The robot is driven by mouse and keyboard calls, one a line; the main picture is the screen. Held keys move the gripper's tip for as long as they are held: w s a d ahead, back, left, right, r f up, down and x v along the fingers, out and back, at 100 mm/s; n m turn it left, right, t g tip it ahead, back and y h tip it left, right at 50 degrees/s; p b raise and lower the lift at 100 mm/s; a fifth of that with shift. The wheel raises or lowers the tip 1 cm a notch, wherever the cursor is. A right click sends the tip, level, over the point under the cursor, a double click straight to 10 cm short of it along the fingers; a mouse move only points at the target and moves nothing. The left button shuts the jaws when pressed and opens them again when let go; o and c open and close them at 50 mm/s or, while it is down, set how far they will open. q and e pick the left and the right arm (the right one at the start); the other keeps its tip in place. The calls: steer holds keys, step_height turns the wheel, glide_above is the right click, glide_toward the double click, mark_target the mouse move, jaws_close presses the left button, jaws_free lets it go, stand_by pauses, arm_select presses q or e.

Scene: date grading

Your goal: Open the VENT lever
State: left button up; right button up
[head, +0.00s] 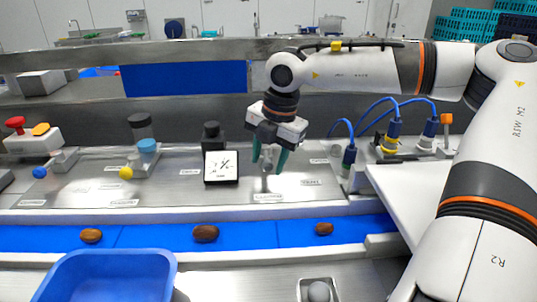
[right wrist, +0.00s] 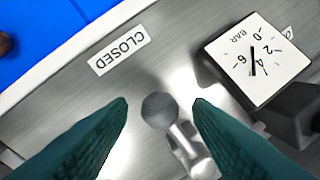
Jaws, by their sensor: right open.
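A metal lever with a grey ball knob (right wrist: 160,109) stands on the steel panel in the right wrist view. A white label reading CLOSED (right wrist: 119,53) lies beyond the knob. I cannot read the word VENT in either view. My right gripper (head: 268,168) points down at the lever, right of the gauge in the head view. In the right wrist view its two green fingers (right wrist: 162,103) are open on either side of the knob, with gaps on both sides. In the head view the fingers partly hide the lever. My left gripper is not in view.
A square gauge (head: 221,167) stands close left of the right gripper. Levers with yellow (head: 126,173) and blue (head: 39,172) knobs are farther left. Blue cables (head: 378,107) stand at right. Brown dates (head: 205,233) lie on the blue belt (head: 150,236), behind a blue tub (head: 165,263).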

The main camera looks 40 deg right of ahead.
steer(key=shift+f, duration=0.2)
jaws_close()
stand_by(0.3)
